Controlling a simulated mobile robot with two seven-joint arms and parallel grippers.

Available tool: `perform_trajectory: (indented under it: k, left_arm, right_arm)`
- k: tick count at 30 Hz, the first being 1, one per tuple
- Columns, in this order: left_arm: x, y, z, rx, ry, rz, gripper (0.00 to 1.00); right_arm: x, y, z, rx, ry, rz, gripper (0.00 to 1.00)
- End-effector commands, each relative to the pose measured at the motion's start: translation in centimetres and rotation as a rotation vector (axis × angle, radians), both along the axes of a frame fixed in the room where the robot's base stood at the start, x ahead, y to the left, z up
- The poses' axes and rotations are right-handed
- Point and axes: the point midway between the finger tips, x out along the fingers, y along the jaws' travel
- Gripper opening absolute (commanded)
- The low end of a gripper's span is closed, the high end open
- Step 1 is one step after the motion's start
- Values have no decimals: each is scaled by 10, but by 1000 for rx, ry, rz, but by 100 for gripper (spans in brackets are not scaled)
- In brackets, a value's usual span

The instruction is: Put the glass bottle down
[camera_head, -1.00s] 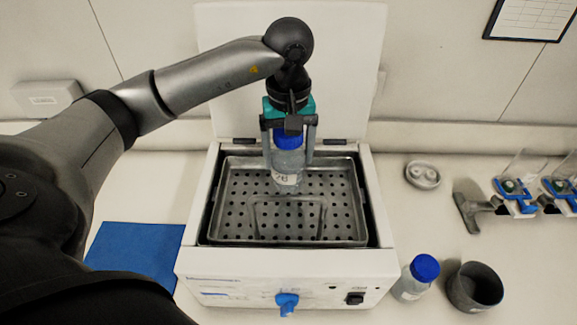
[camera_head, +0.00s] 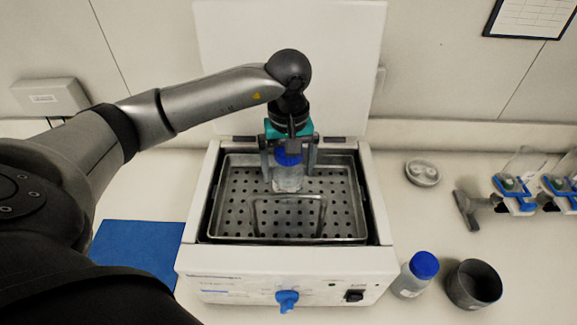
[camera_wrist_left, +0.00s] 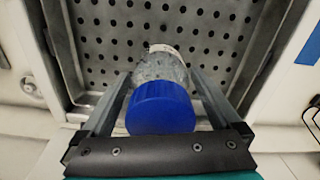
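The glass bottle (camera_head: 289,179) with a blue cap stands upright over the perforated metal tray of the white bath (camera_head: 215,255). It also shows in the wrist view (camera_wrist_left: 163,68), with the blue cap nearest the camera. My left gripper (camera_head: 289,165) points down from above, with one finger on each side of the bottle. In the wrist view the fingers (camera_wrist_left: 161,72) close in on the bottle's sides, and it appears gripped. The bottle's base is low at the tray, but contact is hard to make out. My right gripper is not in view.
The bath's lid (camera_head: 345,60) stands open behind. A wire handle (camera_head: 288,199) rises from the tray (camera_head: 335,185) in front of the bottle. A second blue-capped bottle (camera_head: 415,276) and a dark cup (camera_head: 474,285) stand at the right. A blue mat (camera_head: 138,250) lies at the left.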

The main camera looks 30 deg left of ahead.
Motion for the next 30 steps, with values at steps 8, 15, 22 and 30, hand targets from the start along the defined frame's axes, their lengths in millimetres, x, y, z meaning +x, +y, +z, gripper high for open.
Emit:
perform_trajectory:
  k: [8, 15, 22, 30]
  left_arm:
    - [0, 0, 1, 0, 0, 0, 100]
    - [2, 1, 25, 0, -7, 1, 100]
    - [2, 0, 74, -1, -6, 0, 100]
    - [1, 0, 114, -1, -2, 1, 100]
  right_arm:
    - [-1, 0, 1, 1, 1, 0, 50]
    - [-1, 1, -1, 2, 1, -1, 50]
    - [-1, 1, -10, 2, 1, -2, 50]
    - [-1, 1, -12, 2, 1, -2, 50]
